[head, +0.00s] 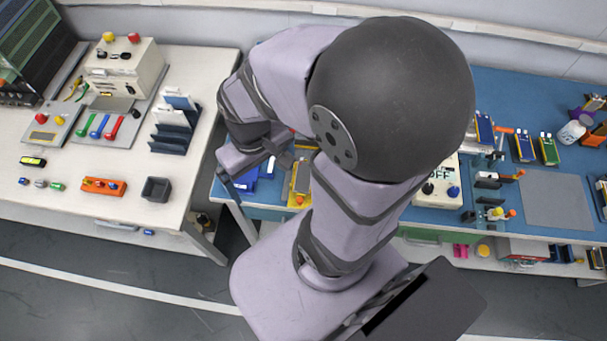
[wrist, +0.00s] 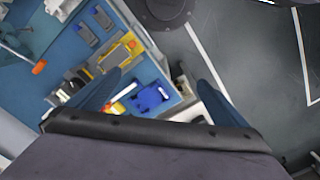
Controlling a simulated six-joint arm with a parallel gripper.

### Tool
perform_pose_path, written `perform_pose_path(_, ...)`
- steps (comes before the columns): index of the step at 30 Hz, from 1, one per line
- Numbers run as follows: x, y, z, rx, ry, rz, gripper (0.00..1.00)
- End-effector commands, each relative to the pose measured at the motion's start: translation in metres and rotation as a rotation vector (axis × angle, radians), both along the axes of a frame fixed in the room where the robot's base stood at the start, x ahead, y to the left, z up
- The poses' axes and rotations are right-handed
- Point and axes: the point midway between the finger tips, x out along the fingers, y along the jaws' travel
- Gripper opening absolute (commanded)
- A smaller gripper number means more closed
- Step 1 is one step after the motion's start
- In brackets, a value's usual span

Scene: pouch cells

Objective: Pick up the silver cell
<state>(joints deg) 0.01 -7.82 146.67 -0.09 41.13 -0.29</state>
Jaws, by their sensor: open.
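A silver-grey flat cell (head: 302,184) lies on a yellow holder on the blue bench, beside my arm. What looks like the same cell shows on yellow in the wrist view (wrist: 113,56), near my left fingertip. I cannot tell for sure that it is the silver cell. My gripper (wrist: 152,60) is open, its two blue fingers spread wide with nothing between them. In the head view my gripper (head: 250,178) hangs above the left end of the blue bench, left of the yellow holder. My arm hides the middle of that bench.
A blue item (wrist: 151,97) lies near the bench edge, with grey pieces (wrist: 86,34) beyond the yellow holder. A white table (head: 110,205) at left holds a slotted rack (head: 172,138) and a dark bin (head: 156,189). A floor gap separates the tables.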

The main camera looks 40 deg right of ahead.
Motion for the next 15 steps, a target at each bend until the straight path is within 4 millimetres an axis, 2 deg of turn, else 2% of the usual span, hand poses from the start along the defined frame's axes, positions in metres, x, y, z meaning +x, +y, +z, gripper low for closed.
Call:
perform_pose_path(1,0.0,0.0,0.0,0.0,0.0,0.0,0.86)
perform_pose_path(3,0.0,0.0,0.0,0.0,0.0,0.0,0.69)
perform_pose_path(4,0.0,0.0,0.0,0.0,0.0,0.0,0.64)
perform_pose_path(15,-0.0002,-0.0038,-0.0041,0.0,0.001,-0.017,0.64)
